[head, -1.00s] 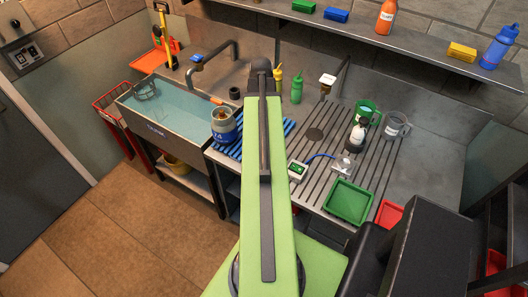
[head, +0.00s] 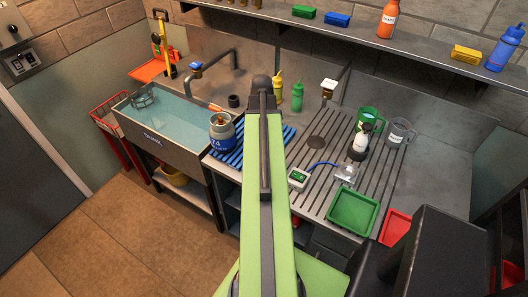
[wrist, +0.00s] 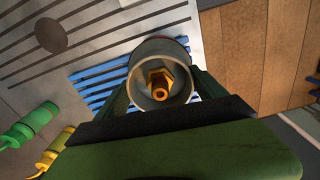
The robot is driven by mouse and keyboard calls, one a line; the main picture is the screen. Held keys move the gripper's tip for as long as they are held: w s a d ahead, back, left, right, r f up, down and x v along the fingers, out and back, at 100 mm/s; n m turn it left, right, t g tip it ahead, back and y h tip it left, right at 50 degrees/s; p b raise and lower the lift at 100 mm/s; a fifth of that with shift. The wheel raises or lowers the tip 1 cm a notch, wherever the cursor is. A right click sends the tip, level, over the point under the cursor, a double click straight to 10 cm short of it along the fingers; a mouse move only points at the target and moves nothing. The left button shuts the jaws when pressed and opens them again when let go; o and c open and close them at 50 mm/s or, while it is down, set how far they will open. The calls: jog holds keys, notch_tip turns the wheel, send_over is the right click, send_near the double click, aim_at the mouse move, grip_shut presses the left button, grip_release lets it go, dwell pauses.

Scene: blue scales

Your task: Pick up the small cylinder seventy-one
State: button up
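A grey collar with a brass valve inside, the top of a cylinder (wrist: 146,95), shows from above in the wrist view. Its number is not visible. My gripper (wrist: 160,92) has its green fingers on both sides of this cylinder, close to it. I cannot tell whether they press on it. In the head view my green arm hides my gripper. There, a blue and grey cylinder (head: 221,140), its label reading like 74, stands upright on the left part of the blue mat (head: 270,138). I cannot tell whether both views show the same cylinder.
A water-filled sink (head: 160,137) lies left of the mat. On the ribbed drainboard to the right stand a black and white bottle (head: 358,146), a green mug (head: 369,123), a clear jug (head: 399,134) and a green tray (head: 352,211). Green (head: 298,97) and yellow bottles stand behind.

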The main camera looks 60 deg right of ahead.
jog(key=c, duration=1.6)
jog(key=shift+r, duration=0.15)
